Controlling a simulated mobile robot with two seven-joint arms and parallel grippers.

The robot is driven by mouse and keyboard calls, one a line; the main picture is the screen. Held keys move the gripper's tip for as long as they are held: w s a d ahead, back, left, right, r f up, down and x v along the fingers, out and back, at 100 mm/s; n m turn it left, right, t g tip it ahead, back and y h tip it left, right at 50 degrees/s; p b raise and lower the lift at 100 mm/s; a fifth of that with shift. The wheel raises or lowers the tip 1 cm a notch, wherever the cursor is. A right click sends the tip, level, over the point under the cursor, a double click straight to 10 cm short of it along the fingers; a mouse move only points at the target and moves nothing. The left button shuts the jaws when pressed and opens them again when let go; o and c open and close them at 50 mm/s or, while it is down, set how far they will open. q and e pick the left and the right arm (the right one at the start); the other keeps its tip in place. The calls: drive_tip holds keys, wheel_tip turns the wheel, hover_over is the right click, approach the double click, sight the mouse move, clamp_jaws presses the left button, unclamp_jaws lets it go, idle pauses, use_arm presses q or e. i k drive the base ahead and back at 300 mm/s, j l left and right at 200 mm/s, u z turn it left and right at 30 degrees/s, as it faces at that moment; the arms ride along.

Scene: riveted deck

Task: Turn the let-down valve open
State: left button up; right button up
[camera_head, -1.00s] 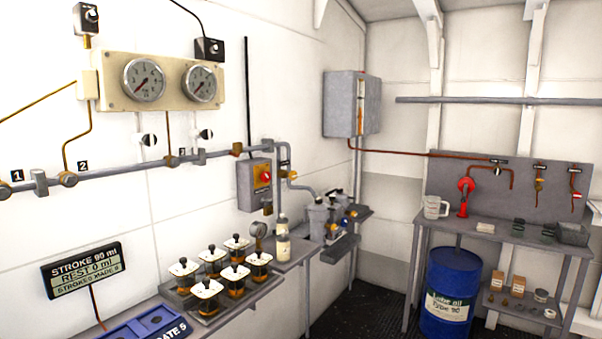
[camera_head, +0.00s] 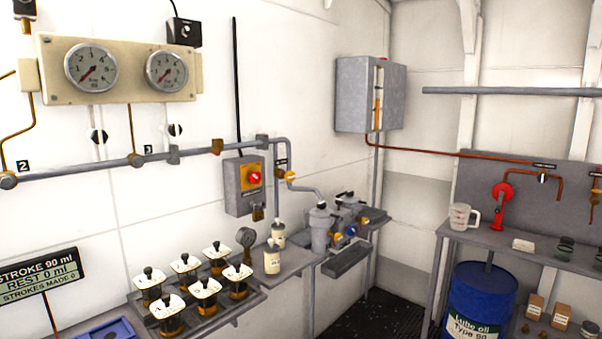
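The let-down valve cannot be told by name, since the small labels are too small to read. A brass valve (camera_head: 290,174) sits on the grey pipe right of the switch box, under a small black label (camera_head: 281,162). Another small valve with a pale handle (camera_head: 542,178) hangs on the red copper pipe at the right, also under a black label (camera_head: 545,166). Whether either is open or shut cannot be told. Neither of my grippers shows in the head view.
A grey switch box (camera_head: 238,202) with a red knob is on the wall. Several square-topped pots (camera_head: 185,262) stand on a low shelf. A grey pump (camera_head: 320,228) sits on a bench. A blue drum (camera_head: 478,295) is under the right bench. Dark floor (camera_head: 372,318) shows between.

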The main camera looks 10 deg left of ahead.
sight(290, 176)
drive_tip(key=i+l, duration=0.55)
drive_tip(key=l, duration=0.3)
drive_tip(key=i+l, duration=0.3)
drive_tip(key=i+l+u, duration=0.1)
drive_tip(key=i+l, duration=0.2)
drive_tip(key=l, duration=0.2)
drive_tip(key=i+l, duration=0.25)
drive_tip(key=l, duration=0.2)
